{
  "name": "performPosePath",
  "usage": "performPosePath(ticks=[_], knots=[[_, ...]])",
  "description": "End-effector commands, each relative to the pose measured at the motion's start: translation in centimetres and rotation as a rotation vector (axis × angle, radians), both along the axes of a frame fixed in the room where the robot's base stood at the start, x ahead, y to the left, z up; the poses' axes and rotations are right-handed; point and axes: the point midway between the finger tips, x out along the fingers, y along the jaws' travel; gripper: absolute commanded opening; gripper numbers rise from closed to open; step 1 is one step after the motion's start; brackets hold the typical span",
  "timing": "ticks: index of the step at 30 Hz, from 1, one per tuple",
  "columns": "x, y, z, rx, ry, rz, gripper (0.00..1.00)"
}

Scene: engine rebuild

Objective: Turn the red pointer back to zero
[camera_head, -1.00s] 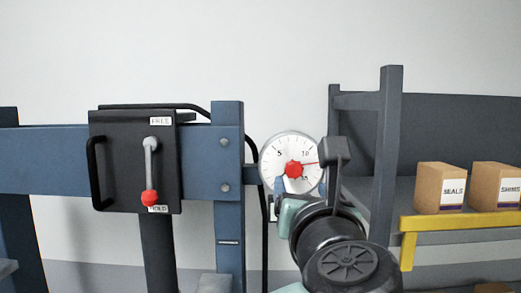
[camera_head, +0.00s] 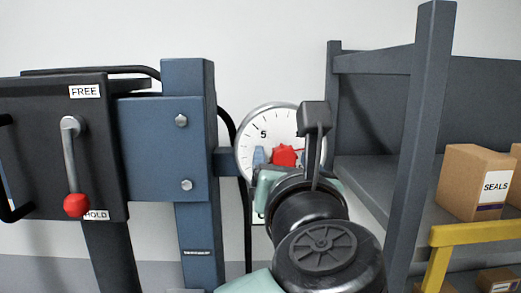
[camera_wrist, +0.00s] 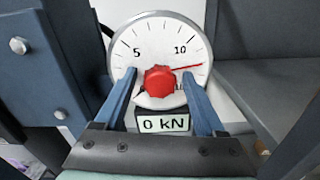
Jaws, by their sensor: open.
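The round white gauge (camera_wrist: 142,42) has a thin red pointer (camera_wrist: 188,67) and a red knob (camera_wrist: 160,81) at its centre. In the wrist view the pointer points right and slightly up, past the 10 mark. A label under the dial reads "0 kN" (camera_wrist: 165,123). My gripper (camera_wrist: 160,82) is open, with one blue finger on each side of the knob in that view. I cannot tell whether the fingers touch it. In the head view the gauge (camera_head: 262,117) and knob (camera_head: 284,156) are partly hidden by my arm and gripper.
A blue post (camera_head: 190,85) stands left of the gauge. A black panel (camera_head: 35,140) carries a red-tipped lever (camera_head: 75,203) at HOLD. At right are a grey shelf post (camera_head: 412,150), a box marked SEALS (camera_head: 465,180) and a yellow rail (camera_head: 470,233).

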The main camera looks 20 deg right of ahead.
Motion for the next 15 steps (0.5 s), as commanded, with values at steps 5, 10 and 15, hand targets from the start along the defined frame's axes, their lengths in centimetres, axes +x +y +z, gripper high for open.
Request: performPosePath(ticks=[5, 10, 15], knots=[[-0.1, 0.09, 0.02, 0.0, -0.001, 0.0, 0.72], [-0.09, 0.09, 0.01, 0.0, 0.0, 0.0, 0.72], [-0.09, 0.08, 0.01, 0.0, 0.0, 0.0, 0.47]])
